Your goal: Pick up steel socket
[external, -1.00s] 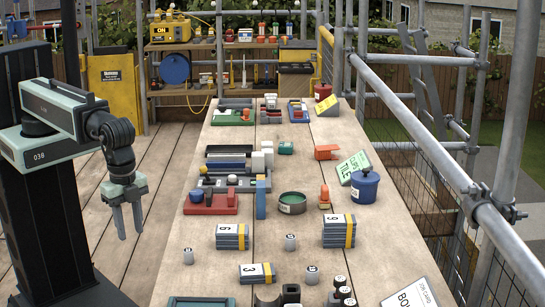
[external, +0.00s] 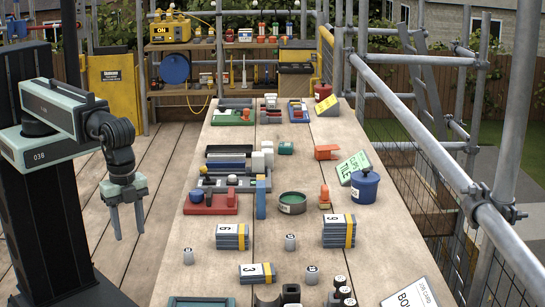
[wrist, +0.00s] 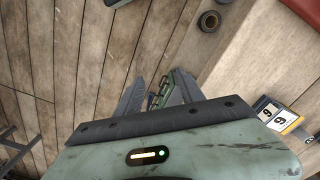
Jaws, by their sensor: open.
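My gripper (external: 127,225) hangs fingers down, left of the table and apart from every cylinder. It is open and empty. In the wrist view its fingers (wrist: 156,92) point over wood, and a dark hollow cylinder (wrist: 209,21) shows beyond them.
A red tray (external: 210,204), a green round tin (external: 292,203) and a blue pot (external: 365,188) are farther back. Scaffold rails (external: 440,150) run along the right. The table's left edge lies beside my gripper.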

